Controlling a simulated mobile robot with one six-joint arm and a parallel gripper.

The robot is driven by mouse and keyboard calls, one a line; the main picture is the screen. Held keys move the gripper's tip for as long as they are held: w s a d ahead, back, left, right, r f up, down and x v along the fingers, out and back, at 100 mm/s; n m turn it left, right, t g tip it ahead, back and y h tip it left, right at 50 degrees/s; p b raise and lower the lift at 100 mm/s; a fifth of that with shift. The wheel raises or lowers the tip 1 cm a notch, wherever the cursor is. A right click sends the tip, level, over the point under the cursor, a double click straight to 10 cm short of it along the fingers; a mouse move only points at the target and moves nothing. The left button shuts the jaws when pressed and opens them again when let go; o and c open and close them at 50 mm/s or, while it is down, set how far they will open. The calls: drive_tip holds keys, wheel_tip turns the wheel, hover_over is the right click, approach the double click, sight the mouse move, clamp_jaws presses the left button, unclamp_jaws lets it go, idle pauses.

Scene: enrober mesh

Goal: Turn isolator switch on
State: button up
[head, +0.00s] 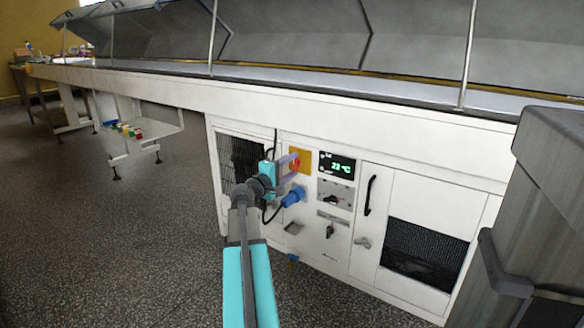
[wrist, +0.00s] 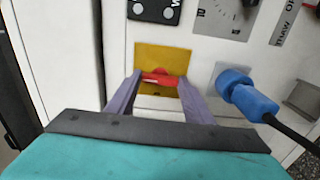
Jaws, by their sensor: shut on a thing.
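The isolator switch is a red rotary handle (wrist: 158,79) on a yellow square plate (wrist: 162,60) set in the white cabinet front. The yellow plate also shows in the head view (head: 304,158). My gripper (wrist: 159,84) has its two purple fingers on either side of the red handle and is shut on it. In the wrist view the handle lies across the picture from finger to finger. In the head view my gripper (head: 293,164) reaches the plate from the left and hides part of the handle.
A blue plug (wrist: 246,95) with a black cable sits close beside the switch, below it in the head view (head: 293,197). A green-lit display (head: 337,166) and a black door handle (head: 370,195) are to the right. A grey bin-like body (head: 550,190) stands at the right edge.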

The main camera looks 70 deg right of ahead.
drive_tip(key=o, duration=1.1)
drive_tip(key=shift+s+f, duration=0.1)
drive_tip(key=shift+s, duration=0.25)
drive_tip(key=shift+c, duration=0.2)
drive_tip(key=shift+w, duration=0.15)
drive_tip(key=shift+a, duration=0.1)
drive_tip(key=shift+p+v, duration=0.3)
drive_tip(key=shift+v, duration=0.45)
drive_tip(key=p+v, duration=0.3)
drive_tip(key=v, duration=0.9)
drive_tip(key=shift+w, duration=0.2)
